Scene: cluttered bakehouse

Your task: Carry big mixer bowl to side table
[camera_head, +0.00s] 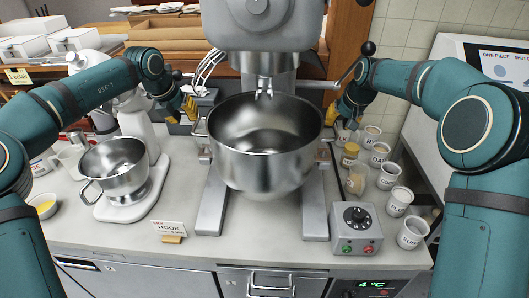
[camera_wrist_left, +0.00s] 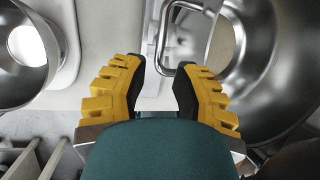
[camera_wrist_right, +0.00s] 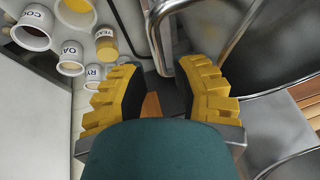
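The big mixer bowl (camera_head: 265,160) is a large steel bowl under the head of the big mixer (camera_head: 263,30), with a loop handle on each side. My left gripper (camera_head: 190,108) is open just left of the bowl; in the left wrist view the left handle (camera_wrist_left: 165,45) lies ahead between the yellow fingers (camera_wrist_left: 158,75), with no visible grip on it. My right gripper (camera_head: 343,115) is open by the bowl's right side; in the right wrist view the right handle (camera_wrist_right: 155,30) lies ahead of the fingers (camera_wrist_right: 160,85). The side table is not identifiable in these views.
A small mixer with a steel bowl (camera_head: 113,167) stands at left. Several labelled cups (camera_head: 389,175) crowd the counter at right, near my right gripper. A control box (camera_head: 356,228) and a hook sign (camera_head: 170,228) sit in front.

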